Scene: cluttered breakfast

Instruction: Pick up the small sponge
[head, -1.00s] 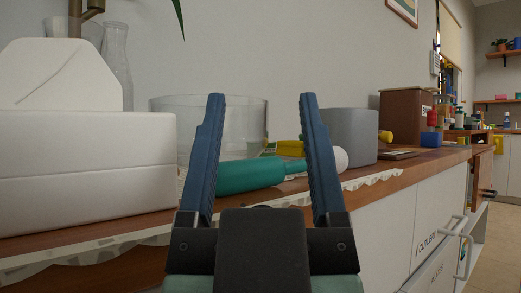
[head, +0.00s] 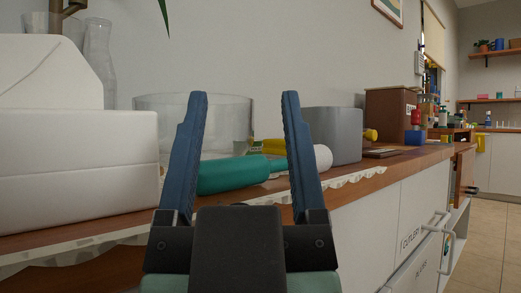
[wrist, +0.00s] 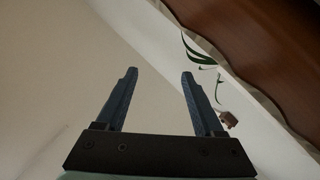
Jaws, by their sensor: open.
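I cannot make out a small sponge for certain. A yellow piece (head: 238,147) with a green part lies on the counter behind a teal bottle-like object (head: 232,173), partly hidden. It is too small to tell whether it is a sponge. My gripper (head: 244,96) is open and empty in front of the counter, its blue fingers pointing up in the head view. In the wrist view my gripper (wrist: 159,74) has only bare wall between its fingers.
A white box (head: 80,170) stands at the left of the wooden counter (head: 345,177). A clear glass bowl (head: 222,106), a grey cylinder (head: 335,135) and a brown box (head: 390,112) stand farther along. Drawers (head: 410,235) are below. Open floor (head: 490,220) lies at right.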

